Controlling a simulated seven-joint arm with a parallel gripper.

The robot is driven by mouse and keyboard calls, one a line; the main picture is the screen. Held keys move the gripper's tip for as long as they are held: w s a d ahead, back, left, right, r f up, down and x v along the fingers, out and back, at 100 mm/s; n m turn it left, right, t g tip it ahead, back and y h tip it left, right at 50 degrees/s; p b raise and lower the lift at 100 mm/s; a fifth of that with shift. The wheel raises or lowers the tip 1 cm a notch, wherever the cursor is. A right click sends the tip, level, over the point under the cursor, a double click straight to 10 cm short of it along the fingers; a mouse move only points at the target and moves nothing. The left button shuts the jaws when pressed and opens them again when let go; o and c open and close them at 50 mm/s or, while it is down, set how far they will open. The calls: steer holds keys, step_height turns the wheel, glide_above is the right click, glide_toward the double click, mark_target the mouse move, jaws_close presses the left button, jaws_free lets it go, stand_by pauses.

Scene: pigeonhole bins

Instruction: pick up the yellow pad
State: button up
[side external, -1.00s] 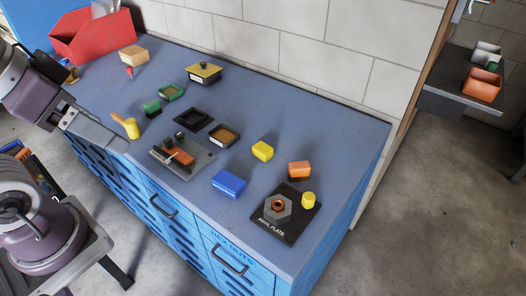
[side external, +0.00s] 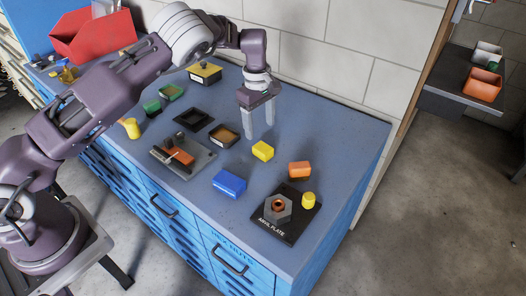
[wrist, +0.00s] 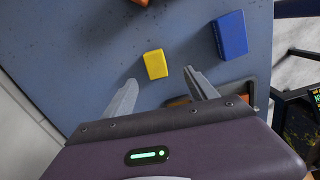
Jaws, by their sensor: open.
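The yellow pad (side external: 263,151) is a small yellow block lying on the blue bench top. It also shows in the wrist view (wrist: 155,64), ahead of the fingers and roughly between their lines. My gripper (side external: 260,136) is open and empty, with its fingers pointing down just behind and left of the yellow pad. In the wrist view my gripper (wrist: 158,88) has its two fingers spread wide, and nothing is between them. The pad is fully visible and apart from both fingers.
A blue block (side external: 229,183), an orange block (side external: 299,169) and a small tray (side external: 224,135) lie around the pad. A black plate (side external: 284,222) holds a hex nut (side external: 277,208), with a yellow cylinder (side external: 308,200) at its edge. A wall stands behind the bench.

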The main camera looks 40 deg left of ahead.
mark_target(263, 147)
steer(key=f, duration=0.3)
steer(key=w+f, duration=0.1)
steer(key=f, duration=0.6)
steer(key=shift+w+d+f, duration=0.1)
steer(key=shift+w+f, duration=0.05)
steer(key=shift+f, duration=0.1)
steer(key=c, duration=1.4)
step_height(263, 147, up, 10)
steer(key=shift+r, duration=0.1)
steer(key=o, duration=0.6)
steer(key=shift+c, duration=0.2)
steer(key=c, duration=0.4)
steer(key=shift+f, duration=4.75)
steer(key=shift+c, duration=0.2)
steer(key=o, duration=1.3)
steer(key=shift+c, duration=0.2)
